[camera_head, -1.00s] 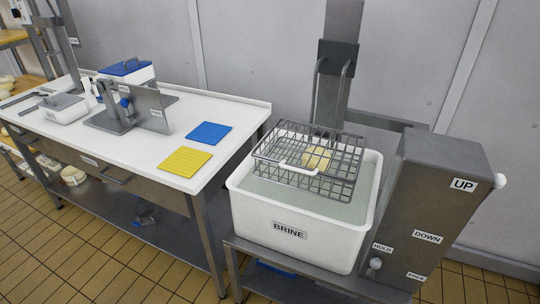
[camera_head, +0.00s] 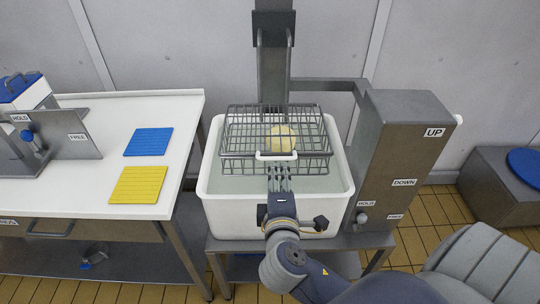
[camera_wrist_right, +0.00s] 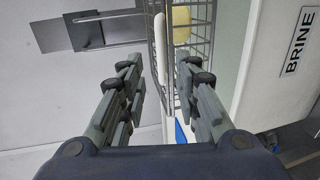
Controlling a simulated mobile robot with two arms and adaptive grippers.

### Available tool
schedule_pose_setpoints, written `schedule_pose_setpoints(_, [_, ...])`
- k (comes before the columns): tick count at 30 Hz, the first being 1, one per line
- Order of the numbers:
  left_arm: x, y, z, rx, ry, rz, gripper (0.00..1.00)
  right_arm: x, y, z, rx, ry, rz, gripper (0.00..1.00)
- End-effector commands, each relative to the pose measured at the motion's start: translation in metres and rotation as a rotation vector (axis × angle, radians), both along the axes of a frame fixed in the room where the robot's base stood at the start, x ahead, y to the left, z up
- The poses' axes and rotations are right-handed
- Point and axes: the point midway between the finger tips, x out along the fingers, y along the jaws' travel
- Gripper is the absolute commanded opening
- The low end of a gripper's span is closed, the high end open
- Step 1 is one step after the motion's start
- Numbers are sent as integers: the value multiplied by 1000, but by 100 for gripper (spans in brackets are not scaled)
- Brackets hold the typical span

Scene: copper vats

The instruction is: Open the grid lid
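The wire basket with its grid lid (camera_head: 250,140) hangs over the white brine tub (camera_head: 232,212); the lid looks shut. A pale yellow cheese (camera_head: 282,138) shows through the wires. The lid's white handle (camera_head: 276,156) is at the near edge. My right gripper (camera_head: 279,170) is just in front of the handle, pointing at it. In the right wrist view the fingers (camera_wrist_right: 158,75) are open and empty, with the white handle (camera_wrist_right: 160,50) in line with the gap, beyond the tips. I cannot tell if they touch it. My left gripper is not in view.
A grey control box (camera_head: 395,160) marked UP, DOWN and HOLD stands right of the tub. A metal post (camera_head: 272,70) rises behind the basket. The worktable (camera_head: 100,205) with blue (camera_head: 149,142) and yellow (camera_head: 139,185) mats is to the left.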

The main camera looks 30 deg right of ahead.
Motion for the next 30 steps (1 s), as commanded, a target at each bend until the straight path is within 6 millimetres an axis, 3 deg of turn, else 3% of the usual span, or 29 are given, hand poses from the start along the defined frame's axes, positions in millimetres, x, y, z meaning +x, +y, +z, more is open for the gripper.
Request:
schedule_pose_setpoints(12, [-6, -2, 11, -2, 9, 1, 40, 63, -39, -15, -1, 1, -2, 30])
schedule_pose_setpoints(18, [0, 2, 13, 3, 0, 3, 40, 75, -46, -18, 1, 0, 0, 30])
schedule_pose_setpoints(26, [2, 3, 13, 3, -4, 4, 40, 76, -47, -19, 2, 1, 0, 30])
schedule_pose_setpoints(30, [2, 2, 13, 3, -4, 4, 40, 76, -46, -19, 2, 1, 0, 2])
